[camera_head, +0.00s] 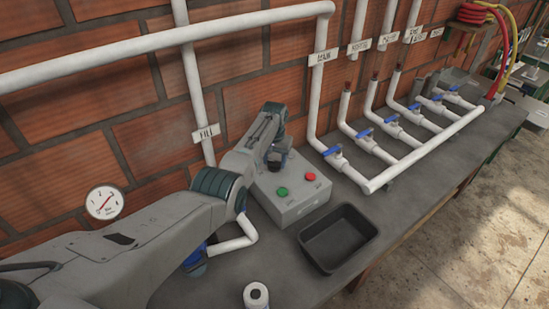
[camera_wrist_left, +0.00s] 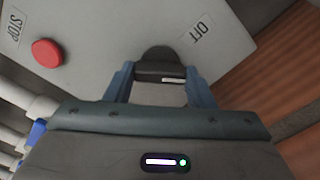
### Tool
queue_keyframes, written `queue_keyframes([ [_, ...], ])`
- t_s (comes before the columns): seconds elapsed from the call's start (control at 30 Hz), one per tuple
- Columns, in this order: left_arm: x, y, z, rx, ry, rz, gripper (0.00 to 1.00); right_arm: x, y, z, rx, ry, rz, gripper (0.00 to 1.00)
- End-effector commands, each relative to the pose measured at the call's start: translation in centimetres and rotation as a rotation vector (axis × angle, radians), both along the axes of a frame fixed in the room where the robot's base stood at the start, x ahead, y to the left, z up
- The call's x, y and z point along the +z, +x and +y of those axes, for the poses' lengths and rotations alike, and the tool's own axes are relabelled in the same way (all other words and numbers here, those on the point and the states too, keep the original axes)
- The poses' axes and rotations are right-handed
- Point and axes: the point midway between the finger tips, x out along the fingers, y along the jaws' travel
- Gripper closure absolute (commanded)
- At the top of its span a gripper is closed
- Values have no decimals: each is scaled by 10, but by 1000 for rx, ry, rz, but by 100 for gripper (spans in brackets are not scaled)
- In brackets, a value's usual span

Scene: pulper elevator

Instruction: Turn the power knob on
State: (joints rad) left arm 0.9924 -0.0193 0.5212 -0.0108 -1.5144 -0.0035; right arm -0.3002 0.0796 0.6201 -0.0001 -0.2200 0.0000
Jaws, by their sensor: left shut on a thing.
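The power knob (camera_wrist_left: 158,55) is dark and round with a raised grip and a pale mark, on the grey control box (camera_wrist_left: 100,30). My left gripper (camera_wrist_left: 158,84) is shut on the knob, one blue finger on each side of its grip. An OFF label lies beside the knob in the wrist view. In the head view, the left gripper (camera_head: 278,151) reaches down onto the back part of the control box (camera_head: 302,207) and mostly hides the knob. A green button (camera_head: 282,191) and a red button (camera_head: 310,177) are on the box top. My right gripper is not in view.
A black tray (camera_head: 338,238) sits right in front of the box. White pipes with blue valves (camera_head: 334,151) run along the bench to the right. A brick wall (camera_head: 250,85) stands behind. A white roll-like object (camera_head: 256,295) is at the front.

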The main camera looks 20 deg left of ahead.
Motion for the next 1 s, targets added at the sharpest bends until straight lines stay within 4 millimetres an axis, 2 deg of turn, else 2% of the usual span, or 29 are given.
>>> queue_keyframes([
  [0.5,2,1,0,-452,0,-2,74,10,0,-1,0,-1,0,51],
  [0.73,2,1,0,-579,-1,-3,74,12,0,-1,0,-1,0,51],
  [1.0,2,1,0,-647,0,-4,74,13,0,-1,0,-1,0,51],
])
